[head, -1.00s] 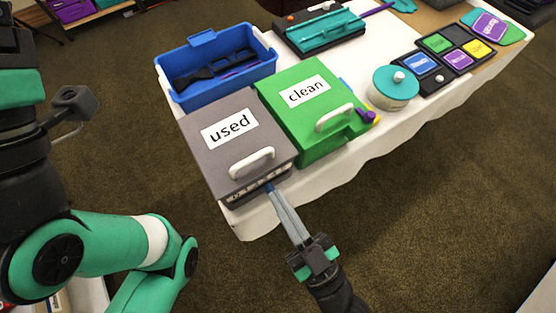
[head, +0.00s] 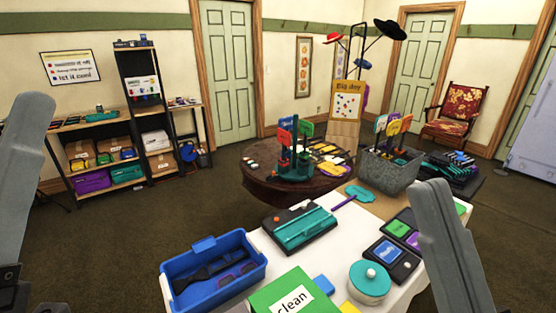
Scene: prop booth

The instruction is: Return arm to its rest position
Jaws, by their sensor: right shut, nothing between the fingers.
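My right gripper (head: 434,192) is raised at the lower right, its grey fingers pointing up and closed with nothing between them. It appears in front of the card tray at the table's right side. My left gripper (head: 38,108) is raised at the left edge, pointing up, seen side-on; the gap between its fingers does not show. Neither gripper appears to touch anything. The green "clean" box (head: 264,298) shows only in part at the bottom edge.
The white table holds a blue bin (head: 166,287) with dark items, a teal-and-black device (head: 300,230), a round teal pot (head: 370,281) and a card tray (head: 403,268). Behind stand a round dark table (head: 262,186), a grey crate (head: 392,172) and shelves (head: 141,115).

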